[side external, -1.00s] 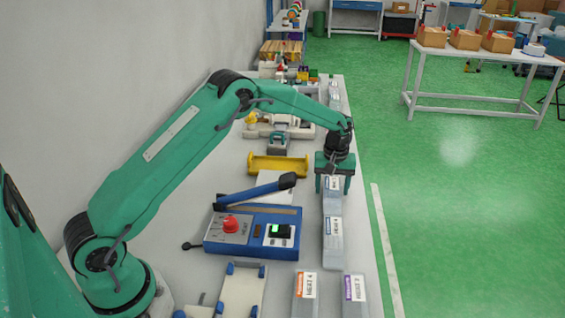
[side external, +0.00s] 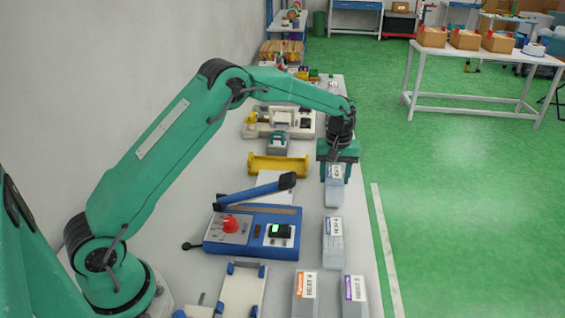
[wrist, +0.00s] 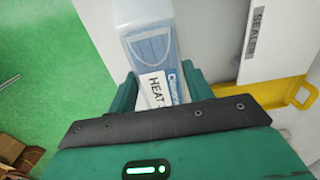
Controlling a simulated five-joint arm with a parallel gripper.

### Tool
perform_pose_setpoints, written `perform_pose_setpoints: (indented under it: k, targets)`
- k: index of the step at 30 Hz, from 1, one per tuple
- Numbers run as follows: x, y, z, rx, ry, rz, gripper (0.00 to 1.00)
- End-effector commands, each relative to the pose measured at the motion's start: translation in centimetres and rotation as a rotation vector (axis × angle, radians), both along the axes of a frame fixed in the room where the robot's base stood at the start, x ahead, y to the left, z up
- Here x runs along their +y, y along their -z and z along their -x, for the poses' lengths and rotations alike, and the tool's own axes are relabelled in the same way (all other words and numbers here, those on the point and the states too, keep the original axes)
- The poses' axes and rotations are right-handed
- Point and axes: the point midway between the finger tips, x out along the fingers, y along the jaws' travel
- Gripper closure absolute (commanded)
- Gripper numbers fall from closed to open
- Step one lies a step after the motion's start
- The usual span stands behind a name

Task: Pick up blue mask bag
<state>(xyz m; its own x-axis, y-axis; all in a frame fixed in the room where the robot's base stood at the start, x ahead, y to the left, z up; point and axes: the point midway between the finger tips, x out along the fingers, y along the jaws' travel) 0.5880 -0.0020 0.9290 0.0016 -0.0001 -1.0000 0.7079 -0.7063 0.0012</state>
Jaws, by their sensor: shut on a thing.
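My gripper (side external: 338,160) is shut on a clear mask bag (side external: 335,190) with a white and blue label. The bag hangs from my gripper along the right side of the table. In the wrist view, the bag (wrist: 150,48) sits between the green fingers of my gripper (wrist: 158,88), with a pale blue mask visible inside and part of a "HEAT" label showing. A second bag with a blue label (side external: 333,246) lies on the table nearer the camera, apart from the held one.
An orange-labelled bag (side external: 305,297) and a purple-labelled bag (side external: 354,294) lie at the near end. A blue sealing machine (side external: 252,240) with a raised lever stands to the left. A yellow holder (side external: 278,165) is behind it. Green floor lies beyond the table's right edge.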

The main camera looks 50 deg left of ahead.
Motion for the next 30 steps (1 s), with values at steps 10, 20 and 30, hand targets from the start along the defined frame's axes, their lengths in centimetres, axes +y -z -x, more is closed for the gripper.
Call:
perform_pose_setpoints:
  k: [10,20,30]
  targets:
    - [-5.5,-3.7,3.2,0.000,0.005,0.000,0.71]
    - [-8.8,-5.9,5.1,0.001,0.003,0.001,0.71]
    - [-9.3,-6.3,5.5,0.002,0.001,-0.001,0.71]
